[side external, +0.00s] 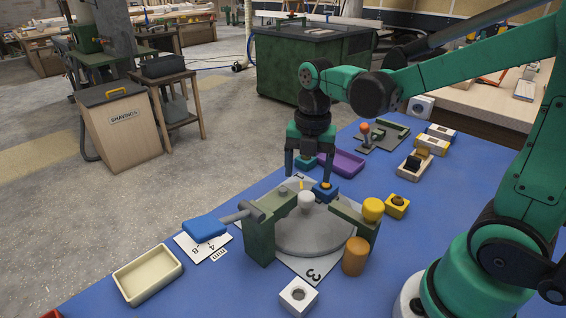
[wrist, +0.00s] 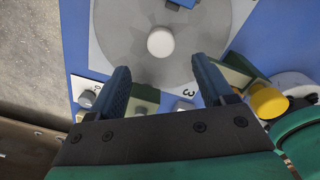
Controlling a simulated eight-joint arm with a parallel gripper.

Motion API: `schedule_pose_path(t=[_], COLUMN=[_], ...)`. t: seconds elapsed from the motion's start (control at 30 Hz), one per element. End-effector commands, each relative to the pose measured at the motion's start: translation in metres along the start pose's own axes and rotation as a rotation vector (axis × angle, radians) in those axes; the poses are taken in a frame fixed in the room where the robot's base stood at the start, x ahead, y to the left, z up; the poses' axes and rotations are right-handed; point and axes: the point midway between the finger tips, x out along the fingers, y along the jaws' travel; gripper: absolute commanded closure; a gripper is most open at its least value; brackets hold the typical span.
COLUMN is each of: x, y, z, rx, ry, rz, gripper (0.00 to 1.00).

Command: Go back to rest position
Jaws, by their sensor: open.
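My gripper (side external: 307,178) hangs over the blue worktop, its fingers pointing down above the grey round plate (side external: 320,236). The fingers are apart and nothing is between them. A white knob (side external: 305,201) stands near the middle of the plate, just below the fingers. In the wrist view my gripper (wrist: 160,85) shows two spread fingers, with the white knob (wrist: 161,42) beyond their tips. A blue block (side external: 325,190) sits behind the knob, close to the right finger in the side view.
Green posts (side external: 261,230) stand beside the plate. A yellow-topped piece (side external: 373,210) and an orange cylinder (side external: 355,256) are on the right. A cream tray (side external: 148,274) lies front left. A purple tray (side external: 341,162) and several small blocks lie farther back.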

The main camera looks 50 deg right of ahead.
Motion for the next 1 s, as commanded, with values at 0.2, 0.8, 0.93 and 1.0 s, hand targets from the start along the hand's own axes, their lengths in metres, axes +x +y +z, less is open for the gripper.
schedule_pose_path(t=[0.2,0.8,0.93,1.0], x=[-0.016,-0.035,-0.035,-0.035], y=[-0.003,-0.007,-0.007,-0.007], z=[-0.016,-0.047,-0.047,-0.047], rx=[0.575,1.997,2.031,2.031], ry=[-0.053,0.341,0.361,0.361], rz=[0.16,0.607,0.614,0.613], gripper=[0.26,0.26,0.26,0.26])
